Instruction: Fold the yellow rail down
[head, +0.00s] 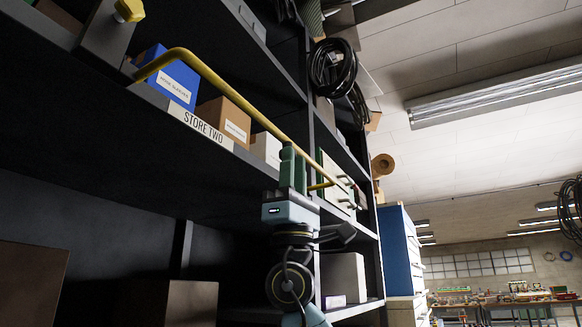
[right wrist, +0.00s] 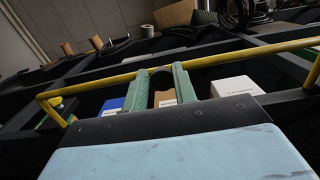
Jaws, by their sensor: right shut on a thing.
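The yellow rail (head: 235,97) is a bent bar in front of a shelf in the head view. It stands up from the shelf's edge and runs from the upper left down to the right. My right gripper (head: 292,158), with green fingers, is shut on the rail toward its right-hand part. In the right wrist view the rail (right wrist: 110,82) crosses the picture, and the fingers of my right gripper (right wrist: 163,72) are around it. My left gripper is in neither view.
Behind the rail stand a blue box (head: 172,75), a brown box (head: 222,120) and a white box (head: 266,149). The shelf edge carries a STORE TWO label (head: 205,127). A yellow knob (head: 129,10) sits at the upper left. Black cable coils (head: 333,66) hang above right.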

